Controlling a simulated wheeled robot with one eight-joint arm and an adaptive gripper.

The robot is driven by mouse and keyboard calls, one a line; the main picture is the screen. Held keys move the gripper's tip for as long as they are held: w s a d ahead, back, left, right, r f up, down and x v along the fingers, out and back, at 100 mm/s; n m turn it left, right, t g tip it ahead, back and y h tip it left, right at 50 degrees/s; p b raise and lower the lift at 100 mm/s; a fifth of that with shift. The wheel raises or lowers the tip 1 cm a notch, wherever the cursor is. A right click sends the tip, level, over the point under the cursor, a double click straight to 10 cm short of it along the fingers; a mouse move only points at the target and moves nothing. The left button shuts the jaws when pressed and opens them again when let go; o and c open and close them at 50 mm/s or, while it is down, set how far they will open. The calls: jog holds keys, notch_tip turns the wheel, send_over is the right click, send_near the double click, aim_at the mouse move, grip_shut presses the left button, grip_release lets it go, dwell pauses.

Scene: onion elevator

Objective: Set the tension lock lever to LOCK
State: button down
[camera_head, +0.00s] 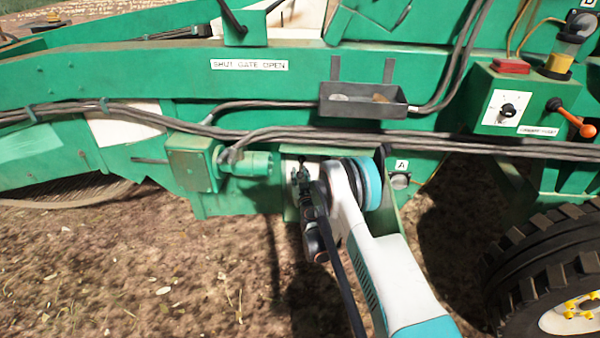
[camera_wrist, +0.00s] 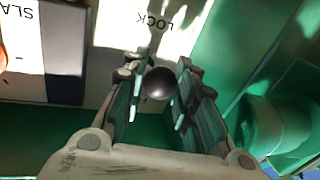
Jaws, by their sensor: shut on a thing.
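The tension lock lever shows in the wrist view as a dark round knob (camera_wrist: 158,83) with a thin stem running up toward a white plate (camera_wrist: 112,25). The plate reads "LOCK" beside the stem, and part of a word, "SLA", shows at the far left. My gripper (camera_wrist: 160,75) has one finger on each side of the knob and is shut on it. In the head view my gripper (camera_head: 302,180) is against the machine's green side, in front of a pale plate; my arm hides most of the lever there.
A green motor-like housing (camera_head: 195,165) sits just left of my gripper, with cables (camera_head: 280,133) running above. A grey tray (camera_head: 362,100) holds small items. At the right are a control box (camera_head: 512,103) with an orange-knobbed lever (camera_head: 575,120) and a large tyre (camera_head: 545,265).

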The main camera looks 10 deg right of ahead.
aim_at(300, 171)
jog(key=shift+w+f, duration=0.2)
jog(key=shift+f, duration=0.35)
jog(key=shift+d, duration=0.1)
jog(key=c, duration=1.3)
grip_release()
jog(key=shift+w+f, duration=0.15)
notch_tip(300, 171, up, 10)
jog(key=shift+r, duration=0.1)
